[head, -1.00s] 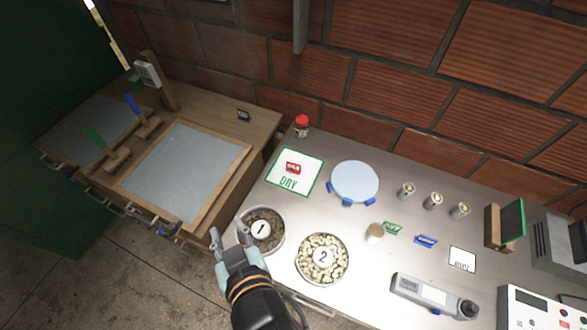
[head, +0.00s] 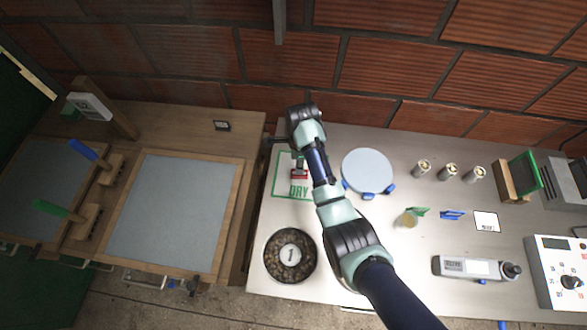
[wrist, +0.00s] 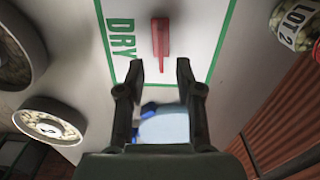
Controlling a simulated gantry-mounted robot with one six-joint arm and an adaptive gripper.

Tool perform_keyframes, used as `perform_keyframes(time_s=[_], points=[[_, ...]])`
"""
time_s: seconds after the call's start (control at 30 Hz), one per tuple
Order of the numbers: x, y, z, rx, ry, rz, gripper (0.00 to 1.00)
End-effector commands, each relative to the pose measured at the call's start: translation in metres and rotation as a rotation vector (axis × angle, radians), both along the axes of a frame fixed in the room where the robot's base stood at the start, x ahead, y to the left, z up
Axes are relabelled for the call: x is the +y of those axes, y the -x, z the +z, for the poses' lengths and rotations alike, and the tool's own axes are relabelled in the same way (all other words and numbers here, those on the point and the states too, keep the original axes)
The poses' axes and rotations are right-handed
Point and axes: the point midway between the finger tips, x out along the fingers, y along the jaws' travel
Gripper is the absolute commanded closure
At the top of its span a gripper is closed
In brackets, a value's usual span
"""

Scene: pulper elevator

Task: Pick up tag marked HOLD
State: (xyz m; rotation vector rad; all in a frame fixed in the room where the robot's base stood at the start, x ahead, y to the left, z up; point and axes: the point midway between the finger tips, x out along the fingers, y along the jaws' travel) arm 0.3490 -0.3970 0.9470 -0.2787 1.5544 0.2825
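A small red tag (head: 299,173) stands on the white card with a green border marked DRY (head: 283,188). Its writing is too small to read. In the head view my arm hides most of the gripper. A green tag (head: 421,211) and a blue tag (head: 452,215) stand farther right.
A round white plate with blue feet (head: 367,170) is right of the card. Bowl 1 (head: 290,256) is in front. A jar labelled LOT 2 (wrist: 297,25) stands near the card in the wrist view. Several small cans (head: 448,171) line the back.

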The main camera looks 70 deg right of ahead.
Motion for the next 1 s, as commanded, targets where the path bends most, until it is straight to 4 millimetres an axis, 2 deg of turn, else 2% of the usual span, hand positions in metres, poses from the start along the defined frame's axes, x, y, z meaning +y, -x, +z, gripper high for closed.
perform_keyframes(time_s=[0.03, 0.17, 0.43, 0.7, 0.73, 0.93, 1.0], points=[[0.001, 0.0, -0.008, 0.0, -0.001, 0.001, 0.65], [0.0, 0.0, -0.012, 0.0, 0.001, 0.002, 0.65], [0.0, 0.001, -0.056, 0.0, 0.0, 0.003, 0.65], [-0.001, 0.001, -0.062, -0.002, 0.002, 0.004, 0.65], [-0.001, 0.001, -0.061, -0.002, 0.002, 0.004, 0.66], [-0.001, 0.001, -0.061, -0.002, 0.002, 0.004, 1.0], [0.0, 0.001, -0.061, -0.002, 0.002, 0.004, 1.0]])
